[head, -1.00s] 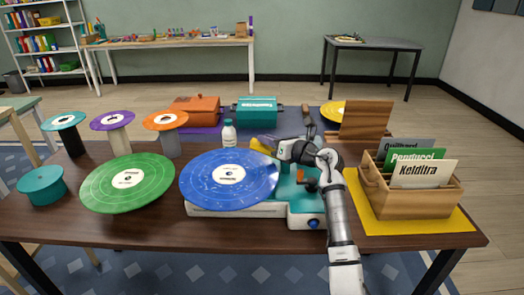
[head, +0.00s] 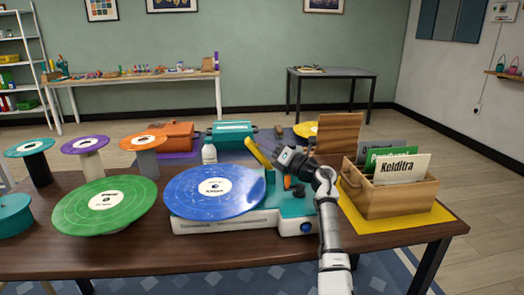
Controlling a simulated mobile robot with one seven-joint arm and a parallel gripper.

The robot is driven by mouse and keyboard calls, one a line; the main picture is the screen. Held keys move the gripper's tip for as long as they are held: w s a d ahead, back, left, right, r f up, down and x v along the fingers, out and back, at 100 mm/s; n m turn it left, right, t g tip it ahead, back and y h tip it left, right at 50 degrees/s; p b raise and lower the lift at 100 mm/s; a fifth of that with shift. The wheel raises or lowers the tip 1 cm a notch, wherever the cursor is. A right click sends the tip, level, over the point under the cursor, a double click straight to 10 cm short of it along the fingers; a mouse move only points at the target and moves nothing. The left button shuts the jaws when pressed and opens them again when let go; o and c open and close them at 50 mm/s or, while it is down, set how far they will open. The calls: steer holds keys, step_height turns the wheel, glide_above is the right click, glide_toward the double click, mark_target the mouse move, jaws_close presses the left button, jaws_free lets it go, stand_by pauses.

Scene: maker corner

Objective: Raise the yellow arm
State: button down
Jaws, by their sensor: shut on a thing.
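The yellow arm (head: 257,153) slants up and to the left from my gripper, behind the right edge of the blue disc (head: 205,200). My gripper (head: 276,152) is shut on the yellow arm near its lower end. The fingertips are small and partly hidden by the gripper body. The blue disc lies on the turntable (head: 240,224), which has a white front and a teal right side with a blue knob.
A wooden crate (head: 391,202) with upright cards stands to the right on a yellow mat (head: 429,217). A green disc (head: 65,214) lies at the left. A white bottle (head: 209,152) stands behind the blue disc. Orange and teal boxes sit at the back.

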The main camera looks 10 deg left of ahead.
stand_by(0.4)
steer(key=c, duration=1.3)
jaws_free()
steer(key=shift+c, duration=0.2)
step_height(320, 180, up, 20)
